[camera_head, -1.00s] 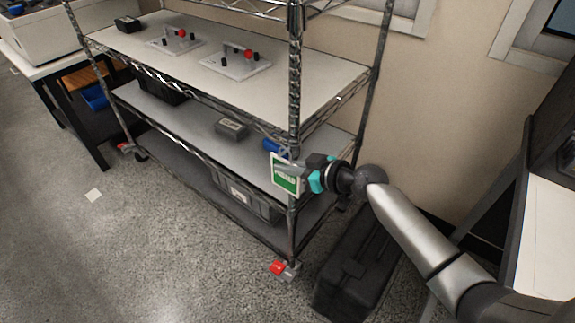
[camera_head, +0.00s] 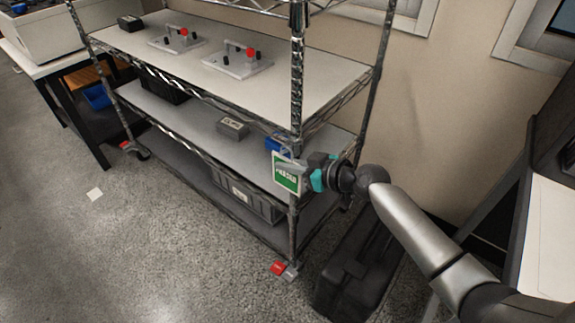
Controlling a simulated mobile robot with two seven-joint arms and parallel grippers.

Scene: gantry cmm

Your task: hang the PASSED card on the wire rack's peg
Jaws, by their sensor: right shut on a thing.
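The PASSED card (camera_head: 286,174) is a green card with a pale border and white lettering too small to read surely. My right gripper (camera_head: 306,175) is shut on it from the right and holds it upright by the front corner post of the wire rack (camera_head: 297,85), at about the height of the middle shelf. The peg cannot be made out; the card or gripper may hide it. I cannot tell whether the card touches the post. My left gripper is not in view.
The rack's top shelf (camera_head: 225,90) holds two fixtures with red knobs (camera_head: 250,51). A grey box (camera_head: 233,128) and a blue bin (camera_head: 276,143) sit on the middle shelf. A black case (camera_head: 355,265) stands on the floor right of the rack.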

